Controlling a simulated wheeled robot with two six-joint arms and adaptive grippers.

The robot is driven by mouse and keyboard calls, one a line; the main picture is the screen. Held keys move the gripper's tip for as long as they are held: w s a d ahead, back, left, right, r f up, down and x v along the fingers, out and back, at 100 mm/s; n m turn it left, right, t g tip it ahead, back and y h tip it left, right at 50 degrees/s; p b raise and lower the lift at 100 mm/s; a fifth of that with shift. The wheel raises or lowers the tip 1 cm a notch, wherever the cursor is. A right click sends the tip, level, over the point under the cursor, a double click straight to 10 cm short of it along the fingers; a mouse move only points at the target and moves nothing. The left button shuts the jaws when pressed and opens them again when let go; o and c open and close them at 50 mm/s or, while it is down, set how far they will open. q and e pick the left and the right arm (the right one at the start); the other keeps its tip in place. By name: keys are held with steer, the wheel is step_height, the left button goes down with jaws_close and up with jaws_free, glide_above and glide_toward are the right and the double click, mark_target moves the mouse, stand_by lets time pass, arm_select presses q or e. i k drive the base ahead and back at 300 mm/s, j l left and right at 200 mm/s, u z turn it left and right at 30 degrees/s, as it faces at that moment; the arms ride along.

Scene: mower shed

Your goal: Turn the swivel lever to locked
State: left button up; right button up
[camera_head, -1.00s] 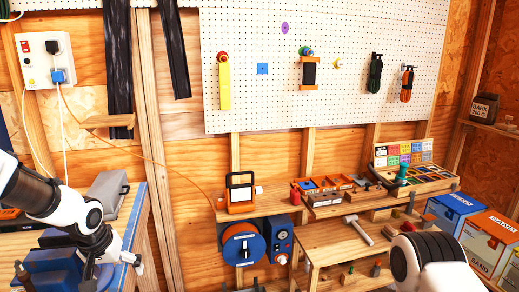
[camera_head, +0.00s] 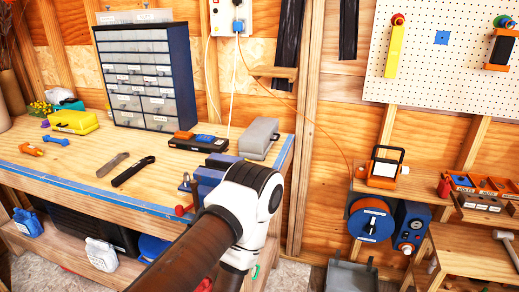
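A blue bench vise (camera_head: 209,174) is fixed at the right front corner of the workbench (camera_head: 75,172), partly hidden by my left arm. A small red part (camera_head: 182,210) shows at its left, by the bench's front edge; I cannot tell whether it is the swivel lever. No lever is clearly visible, so I cannot tell its position. My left arm rises from the bottom and bends in front of the vise, its far links pointing down. Neither of my grippers shows in this view.
A drawer cabinet (camera_head: 147,75), a yellow case (camera_head: 73,122) and a grey box (camera_head: 259,139) stand on the bench. Hand tools (camera_head: 133,171) lie near its front. An orange cable (camera_head: 305,118) hangs along the wall. A blue reel (camera_head: 370,221) sits lower right.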

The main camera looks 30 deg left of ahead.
mark_target(179, 210)
steer(key=u, duration=1.55)
